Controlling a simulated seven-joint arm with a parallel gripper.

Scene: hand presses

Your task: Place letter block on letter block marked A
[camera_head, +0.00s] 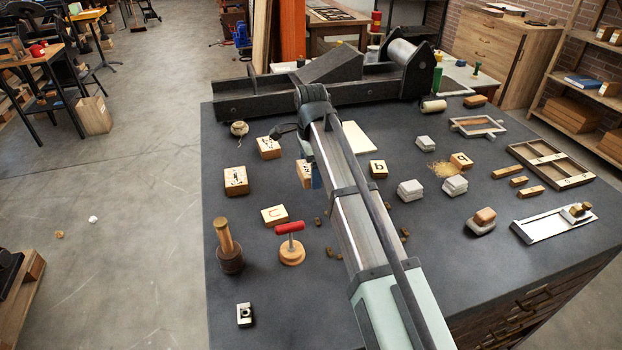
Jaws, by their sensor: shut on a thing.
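My arm reaches in from the bottom right, and its end hides most of my gripper (314,178). My gripper appears shut on a wooden letter block (303,172), partly hidden behind the arm; its letter is not readable. To its left, two wooden letter blocks, one at the back (268,148) and one nearer (236,181), carry dark marks too small to read surely. A block with a U- or n-like mark (274,215) lies nearer the front. A block with a b-like mark (378,169) sits right of the arm. I cannot tell which block is marked A.
The dark bench top (290,325) holds a red-handled tool (290,243), a wooden-handled tool (228,247) and a small metal piece (244,314) in front. Grey-white blocks (410,190) and a wooden tray (549,164) are at right. A press (330,82) spans the back.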

